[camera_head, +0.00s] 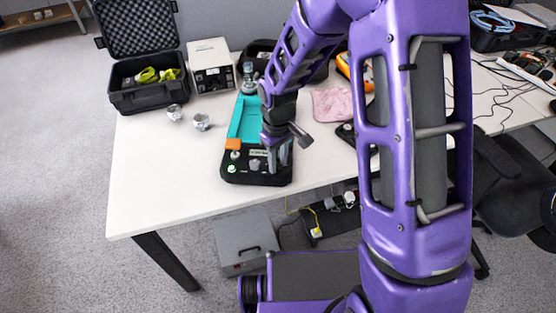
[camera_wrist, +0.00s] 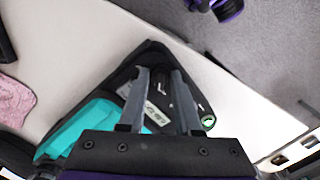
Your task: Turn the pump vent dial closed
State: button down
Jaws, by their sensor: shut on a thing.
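The pump (camera_head: 247,118) lies on the white table, with a black base and a teal body. Near its front end are an orange block (camera_head: 232,144), a green-lit button (camera_head: 232,169) and a grey knob (camera_head: 254,164). My gripper (camera_head: 278,160) reaches down over the front right part of the base. Its fingers are shut on a dark dial, mostly hidden between them. In the wrist view, my gripper (camera_wrist: 165,72) has both fingers at the narrow end of the base, with a pale label (camera_wrist: 153,116) between them. The dial's marks cannot be read.
Two small metal parts (camera_head: 201,122) stand left of the pump on the white table (camera_head: 150,185). Behind are an open black case (camera_head: 147,98), a white box (camera_head: 209,65) and a pink cloth (camera_head: 332,104). The table's front left is clear.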

aim_at(278, 164)
jog(key=c, duration=0.6)
grip_release()
notch_tip(278, 164, up, 18)
jog(key=p, duration=0.2)
jog(key=shift+f+p, duration=0.25)
jog(key=shift+p, duration=0.05)
